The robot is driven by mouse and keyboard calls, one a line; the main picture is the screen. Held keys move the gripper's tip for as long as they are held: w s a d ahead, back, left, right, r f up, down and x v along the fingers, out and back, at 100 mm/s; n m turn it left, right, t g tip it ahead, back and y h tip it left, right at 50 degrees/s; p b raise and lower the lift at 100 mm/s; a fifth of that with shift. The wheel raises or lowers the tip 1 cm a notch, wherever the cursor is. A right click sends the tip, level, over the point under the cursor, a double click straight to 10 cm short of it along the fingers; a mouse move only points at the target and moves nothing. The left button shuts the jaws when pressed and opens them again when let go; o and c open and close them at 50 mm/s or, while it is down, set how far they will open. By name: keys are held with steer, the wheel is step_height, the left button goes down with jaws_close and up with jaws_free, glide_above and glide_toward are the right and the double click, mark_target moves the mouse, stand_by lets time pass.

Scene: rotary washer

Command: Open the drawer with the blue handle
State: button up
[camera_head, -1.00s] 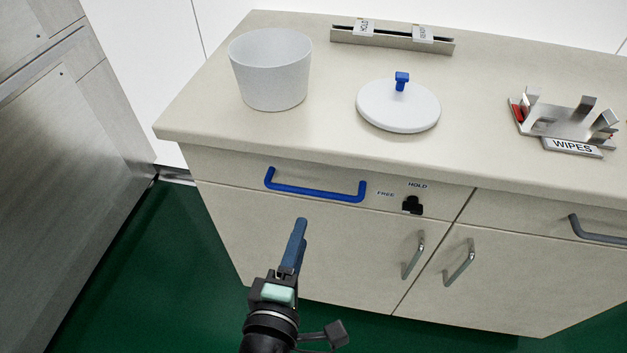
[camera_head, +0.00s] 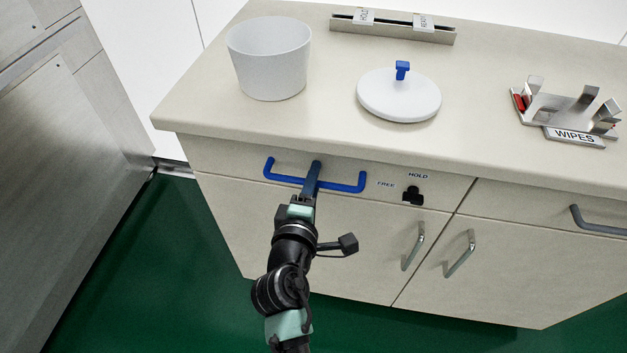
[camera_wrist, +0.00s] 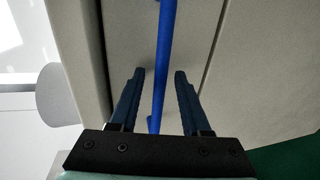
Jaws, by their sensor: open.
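The blue handle (camera_head: 343,187) is a horizontal bar on the front of the upper left drawer (camera_head: 225,157). The drawer is shut, its front flush with the cabinet. My gripper (camera_head: 314,168) is at the middle of the bar in the head view. In the wrist view the blue handle (camera_wrist: 166,62) runs between the two fingers of my gripper (camera_wrist: 158,74), with a gap on each side. The gripper is open. A black knob (camera_head: 413,196) sits right of the handle, between the words FREE and HOLD; its exact setting is hard to tell.
On the countertop (camera_head: 330,120) stand a white bin (camera_head: 270,62), a white lid with a blue knob (camera_head: 399,98), a metal rail (camera_head: 390,27) and a WIPES rack (camera_head: 566,112). Below are cabinet doors with metal handles (camera_head: 413,246). A steel unit (camera_head: 70,160) stands at left.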

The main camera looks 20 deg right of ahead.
jaws_close()
stand_by(1.4)
